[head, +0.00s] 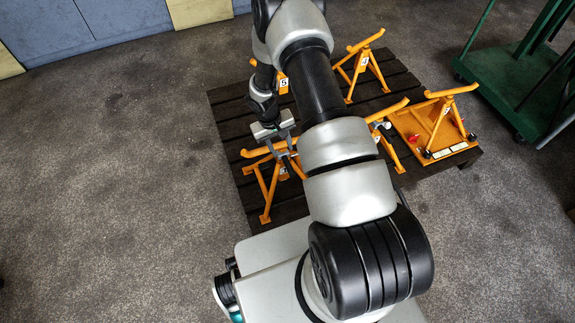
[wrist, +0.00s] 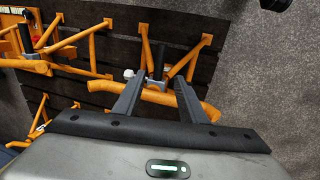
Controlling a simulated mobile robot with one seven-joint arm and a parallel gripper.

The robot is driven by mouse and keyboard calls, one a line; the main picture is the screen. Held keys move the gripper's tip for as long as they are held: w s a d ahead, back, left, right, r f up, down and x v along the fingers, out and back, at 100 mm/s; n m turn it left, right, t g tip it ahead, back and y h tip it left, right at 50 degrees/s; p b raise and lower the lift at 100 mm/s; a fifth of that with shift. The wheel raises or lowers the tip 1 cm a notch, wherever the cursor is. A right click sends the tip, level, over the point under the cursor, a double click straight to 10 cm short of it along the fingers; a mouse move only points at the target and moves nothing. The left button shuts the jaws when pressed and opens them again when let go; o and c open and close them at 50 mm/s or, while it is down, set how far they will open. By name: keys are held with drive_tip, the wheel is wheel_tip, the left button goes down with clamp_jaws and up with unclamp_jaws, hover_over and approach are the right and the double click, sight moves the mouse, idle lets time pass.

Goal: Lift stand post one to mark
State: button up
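An orange stand with a curved top bar (head: 252,153) and splayed legs stands at the near left of the dark slatted pallet. The label on it is too small to read. In the wrist view, its curved bar (wrist: 205,108) runs across below a dark central post (wrist: 159,62), with a small silver knob beside it. My gripper (head: 284,137) is over this stand's top. In the wrist view my gripper (wrist: 160,97) is open, one finger on each side of the post line, and the bar passes by the fingertips. I cannot tell whether the fingers touch it.
More orange stands stand close by on the pallet (head: 232,113): one marked 5 (head: 283,84) behind, one marked 4 (head: 365,63) at the back, one on an orange tray (head: 405,122) at right. A green trolley (head: 500,65) is farther right. Floor at left is clear.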

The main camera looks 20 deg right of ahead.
sight(288, 166)
drive_tip(key=f+b, duration=0.1)
drive_tip(key=f, duration=0.3)
drive_tip(key=d+f+b, duration=0.1)
drive_tip(key=f, duration=0.3)
drive_tip(key=d+f, duration=0.1)
drive_tip(key=f, duration=0.3)
drive_tip(key=shift+d+b, duration=0.2)
drive_tip(key=shift+b, duration=0.2)
clamp_jaws()
